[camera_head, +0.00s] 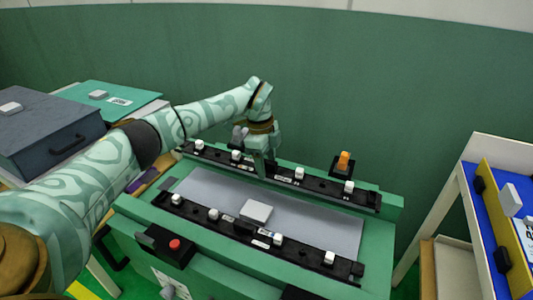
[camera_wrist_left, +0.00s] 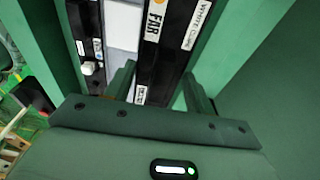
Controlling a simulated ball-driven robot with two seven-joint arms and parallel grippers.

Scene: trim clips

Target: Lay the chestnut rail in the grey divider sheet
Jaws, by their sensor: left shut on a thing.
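The grey divider sheet (camera_head: 315,224) lies flat on the green bench fixture, between two black clip bars. A pale block (camera_head: 256,211) sits on it near the near bar. The far black bar (camera_head: 325,187) carries several white clips and a label reading FAR in the left wrist view (camera_wrist_left: 165,45). My left gripper (camera_head: 264,170) points down at this far bar, between two clips. In the left wrist view its fingers (camera_wrist_left: 158,90) stand on either side of the bar and are shut on it. I cannot make out a chestnut rail. My right gripper is out of view.
The near black bar (camera_head: 240,226) also carries white clips. A box with a red button (camera_head: 175,244) is at the front left, and an orange-topped part (camera_head: 344,160) behind the far bar. A dark case (camera_head: 45,130) stands left, a white shelf (camera_head: 465,190) right.

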